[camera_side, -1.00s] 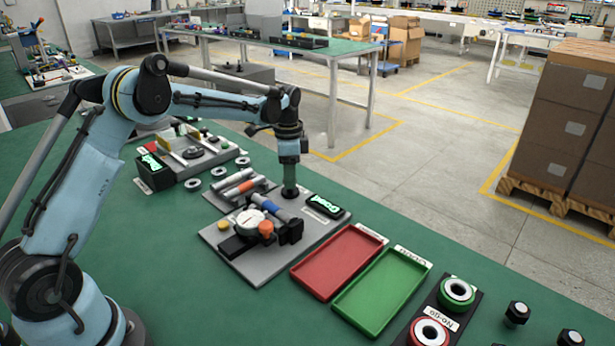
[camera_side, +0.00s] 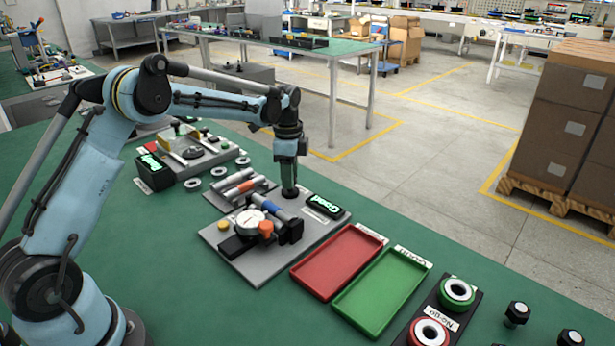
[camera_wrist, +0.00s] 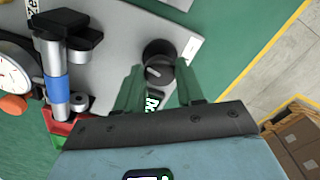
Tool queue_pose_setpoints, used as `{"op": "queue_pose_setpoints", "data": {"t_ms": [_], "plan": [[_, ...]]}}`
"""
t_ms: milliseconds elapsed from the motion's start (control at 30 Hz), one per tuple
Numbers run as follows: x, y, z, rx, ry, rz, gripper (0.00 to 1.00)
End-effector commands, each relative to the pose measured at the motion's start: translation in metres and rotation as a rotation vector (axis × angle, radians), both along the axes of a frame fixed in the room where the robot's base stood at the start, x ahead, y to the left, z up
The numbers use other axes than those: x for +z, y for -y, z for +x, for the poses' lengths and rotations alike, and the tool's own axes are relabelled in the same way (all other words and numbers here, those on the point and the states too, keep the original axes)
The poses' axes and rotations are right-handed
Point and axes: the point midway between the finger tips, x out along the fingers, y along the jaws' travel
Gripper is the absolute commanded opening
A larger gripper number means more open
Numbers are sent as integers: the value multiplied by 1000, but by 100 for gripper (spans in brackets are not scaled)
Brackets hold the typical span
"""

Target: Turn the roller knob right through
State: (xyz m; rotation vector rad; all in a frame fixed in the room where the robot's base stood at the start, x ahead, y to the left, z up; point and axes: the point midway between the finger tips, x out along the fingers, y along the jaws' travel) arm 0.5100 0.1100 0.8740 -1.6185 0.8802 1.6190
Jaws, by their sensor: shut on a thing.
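The roller knob (camera_wrist: 157,52) is a round black knob with a pale pointer mark. It stands on the grey plate (camera_side: 240,268), at its far edge in the side view. My gripper (camera_wrist: 158,74) points straight down over the knob, with one green finger on each side, shut on it. In the side view my gripper (camera_side: 289,180) hides most of the knob. A round white dial gauge (camera_side: 251,221) and a shaft with a blue band (camera_side: 262,206) are on the same plate. A lit green display (camera_side: 324,207) sits right of the knob; my fingers partly cover it in the wrist view.
A red tray (camera_side: 338,262) and a green tray (camera_side: 382,291) lie right of the plate. Grey rollers (camera_side: 240,183) lie on a small plate to the left. Ring gauges (camera_side: 457,292) stand at the front right. Green table beyond the knob is clear.

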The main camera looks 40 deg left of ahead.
Motion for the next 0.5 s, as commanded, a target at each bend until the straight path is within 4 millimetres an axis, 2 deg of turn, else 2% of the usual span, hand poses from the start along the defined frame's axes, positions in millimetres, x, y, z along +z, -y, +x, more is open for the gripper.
{"op": "queue_pose_setpoints", "data": {"t_ms": [33,67,200,500], "plan": [[1,0,0,0,2,-1,7],[1,0,0,0,2,-1,42],[1,0,0,0,1,0,63],[1,0,0,1,0,0,63]]}}
